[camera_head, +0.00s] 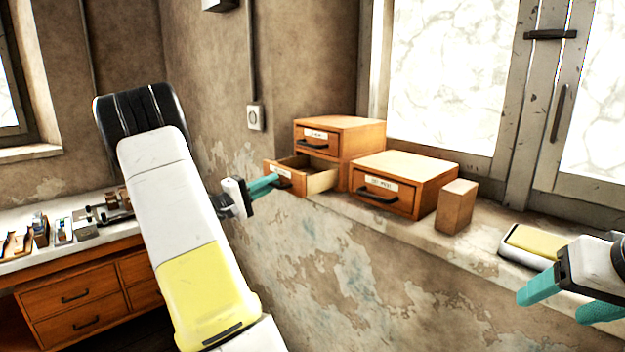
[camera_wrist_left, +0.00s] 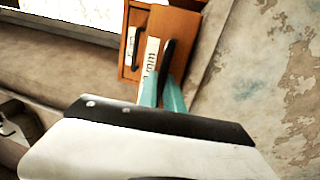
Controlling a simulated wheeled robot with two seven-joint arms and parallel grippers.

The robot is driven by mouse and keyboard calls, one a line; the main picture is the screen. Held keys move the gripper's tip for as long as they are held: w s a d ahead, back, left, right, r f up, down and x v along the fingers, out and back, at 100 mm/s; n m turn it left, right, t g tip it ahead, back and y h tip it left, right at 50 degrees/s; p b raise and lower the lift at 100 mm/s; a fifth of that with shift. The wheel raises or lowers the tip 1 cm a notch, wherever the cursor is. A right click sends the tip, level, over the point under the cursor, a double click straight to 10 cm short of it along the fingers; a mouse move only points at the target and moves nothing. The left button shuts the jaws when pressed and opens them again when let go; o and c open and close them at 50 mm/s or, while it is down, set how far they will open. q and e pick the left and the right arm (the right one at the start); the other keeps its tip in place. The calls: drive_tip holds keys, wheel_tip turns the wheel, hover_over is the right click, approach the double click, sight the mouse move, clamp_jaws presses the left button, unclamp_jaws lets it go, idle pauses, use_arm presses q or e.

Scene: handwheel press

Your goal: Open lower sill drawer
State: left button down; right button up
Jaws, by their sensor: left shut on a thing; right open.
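The lower sill drawer (camera_head: 318,181) is wooden with a white label and stands pulled out from the two-drawer cabinet (camera_head: 361,143) on the window sill. The upper drawer (camera_head: 318,140) above it is closed. My left gripper (camera_head: 275,181) is at the front of the lower drawer, with its teal fingers shut on the drawer's handle. In the left wrist view, the dark handle (camera_wrist_left: 166,58) stands between the teal fingertips, beside the drawer's label. My right gripper (camera_head: 562,300) is open and empty at the right, in front of the sill.
A single-drawer wooden box (camera_head: 420,180) and a small wooden block (camera_head: 456,206) stand on the sill to the right. A yellow and white object (camera_head: 534,244) lies farther right. A workbench (camera_head: 75,262) with tools is at the left.

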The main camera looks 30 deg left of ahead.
use_arm(q)
drive_tip(key=shift+s+f, duration=0.1)
drive_tip(key=shift+s, duration=0.05)
drive_tip(key=c, duration=1.8)
unclamp_jaws()
drive_tip(key=shift+o, duration=0.2)
drive_tip(key=v, duration=0.7)
drive_tip(key=shift+s+a, duration=0.15)
drive_tip(key=shift+s, duration=0.2)
drive_tip(key=shift+f, duration=0.1)
